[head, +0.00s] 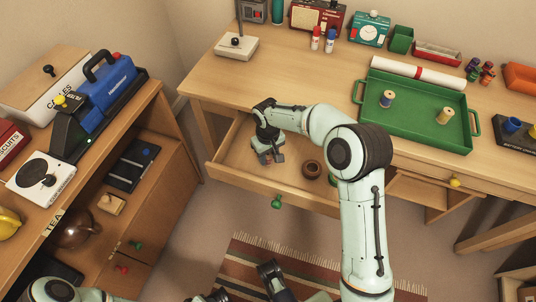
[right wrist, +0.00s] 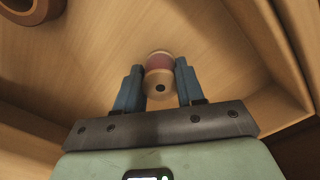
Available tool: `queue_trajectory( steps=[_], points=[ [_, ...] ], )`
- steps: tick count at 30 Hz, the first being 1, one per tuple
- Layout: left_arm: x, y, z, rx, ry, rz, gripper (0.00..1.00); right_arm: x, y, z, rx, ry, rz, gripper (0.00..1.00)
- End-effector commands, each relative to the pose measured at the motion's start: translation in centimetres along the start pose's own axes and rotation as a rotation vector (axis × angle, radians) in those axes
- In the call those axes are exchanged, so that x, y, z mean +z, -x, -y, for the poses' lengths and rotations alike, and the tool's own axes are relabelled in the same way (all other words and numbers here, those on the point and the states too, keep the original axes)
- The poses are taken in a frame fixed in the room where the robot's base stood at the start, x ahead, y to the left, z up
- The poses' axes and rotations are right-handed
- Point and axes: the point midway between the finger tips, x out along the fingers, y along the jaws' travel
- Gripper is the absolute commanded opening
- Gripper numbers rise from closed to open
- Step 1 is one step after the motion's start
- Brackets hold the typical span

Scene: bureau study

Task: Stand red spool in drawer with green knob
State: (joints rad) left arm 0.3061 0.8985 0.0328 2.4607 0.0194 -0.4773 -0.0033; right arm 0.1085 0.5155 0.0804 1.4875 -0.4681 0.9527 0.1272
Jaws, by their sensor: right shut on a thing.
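The drawer with the green knob (head: 277,201) is pulled open under the desk. My right gripper (head: 270,155) reaches down into its left part. In the right wrist view the right gripper (right wrist: 160,88) is shut on the red spool (right wrist: 160,62), a wooden spool with a dull red band. One holed end of the spool faces the camera, and the bare drawer floor (right wrist: 95,50) lies behind it. I cannot tell whether the spool touches the floor. In the head view the gripper mostly hides it. My left gripper (head: 272,280) is low in the head view, its jaws unclear.
Brown round things (head: 312,169) lie in the drawer, right of my gripper. A green tray (head: 420,127) on the desk holds a blue spool (head: 387,98) and a yellowish spool (head: 445,115). Another drawer has a yellow knob (head: 454,183). A cluttered shelf unit stands left.

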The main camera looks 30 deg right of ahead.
Motion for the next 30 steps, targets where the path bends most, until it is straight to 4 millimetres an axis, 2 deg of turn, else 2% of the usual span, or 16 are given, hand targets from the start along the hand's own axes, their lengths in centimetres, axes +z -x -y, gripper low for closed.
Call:
queue_trajectory(
  steps=[2,3,5,6,14,17,20,30],
  points=[
    [-0.2,-0.2,0.1,0.0,0.0,-0.004,0.34,0.0,-0.3,0.0,0.0,0.0,0.001,0.09],
    [-0.3,-0.2,0.1,0.0,0.001,-0.007,0.34,0.0,-0.4,0.0,0.0,0.0,0.001,0.41],
    [-0.2,-0.2,0.1,0.0,0.001,-0.006,0.34,0.0,-0.3,0.0,0.0,0.0,0.0,0.61],
    [-0.2,-0.2,0.1,0.0,0.001,-0.006,0.34,0.0,-0.3,0.0,0.0,0.0,0.0,0.63],
    [-0.2,-0.1,0.1,0.0,0.001,-0.005,0.34,0.0,-0.2,0.0,0.0,0.0,0.0,0.63],
    [0.2,0.2,-0.1,0.0,0.0,0.004,0.34,0.0,0.4,0.0,0.0,0.0,-0.002,0.63],
    [0.6,0.5,-0.2,0.001,-0.001,0.016,0.34,-0.1,1.8,0.0,0.0,0.0,-0.004,0.63],
    [2.9,2.1,-0.7,0.003,-0.006,0.081,0.34,-0.1,9.1,0.0,0.0,0.0,-0.004,0.63]
  ],
)
